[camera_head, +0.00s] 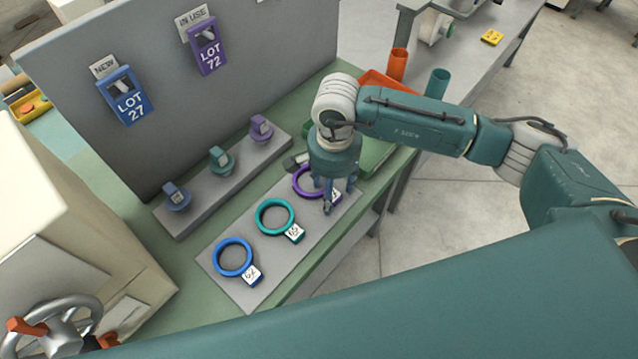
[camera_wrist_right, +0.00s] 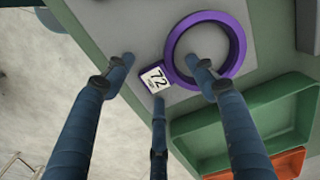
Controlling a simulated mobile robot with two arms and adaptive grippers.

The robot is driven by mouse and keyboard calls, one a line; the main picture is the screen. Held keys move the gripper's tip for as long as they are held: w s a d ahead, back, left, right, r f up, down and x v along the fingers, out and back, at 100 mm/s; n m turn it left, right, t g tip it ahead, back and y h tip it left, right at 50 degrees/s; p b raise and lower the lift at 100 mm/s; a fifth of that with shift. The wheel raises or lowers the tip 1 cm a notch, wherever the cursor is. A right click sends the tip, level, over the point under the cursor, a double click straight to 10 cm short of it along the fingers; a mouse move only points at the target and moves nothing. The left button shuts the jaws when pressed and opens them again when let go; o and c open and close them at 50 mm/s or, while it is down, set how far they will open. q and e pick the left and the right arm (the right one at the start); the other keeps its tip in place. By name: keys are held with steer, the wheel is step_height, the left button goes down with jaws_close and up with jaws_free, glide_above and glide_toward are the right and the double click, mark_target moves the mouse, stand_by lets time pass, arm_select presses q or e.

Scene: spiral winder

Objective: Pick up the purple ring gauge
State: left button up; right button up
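The purple ring gauge (camera_head: 295,186) lies flat at the far end of a grey mat (camera_head: 262,270), partly hidden by my right gripper (camera_head: 330,195). In the right wrist view the purple ring gauge (camera_wrist_right: 239,42) shows its white tag (camera_wrist_right: 155,79) marked 72. My right gripper (camera_wrist_right: 163,76) has its three fingers spread apart above the tag side of the ring. One fingertip overlaps the ring's opening and the others are around the tag. Nothing is held. I cannot tell whether any finger touches the ring. My left gripper is not in view.
A teal ring (camera_head: 261,224) and a blue ring (camera_head: 218,265) lie on the same mat. A grey stand with several small holders (camera_head: 221,162) is behind. A green tray (camera_wrist_right: 215,120) and an orange tray (camera_wrist_right: 285,163) lie near the purple ring.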

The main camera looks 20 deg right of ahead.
jaws_close()
steer(key=shift+r, duration=0.2)
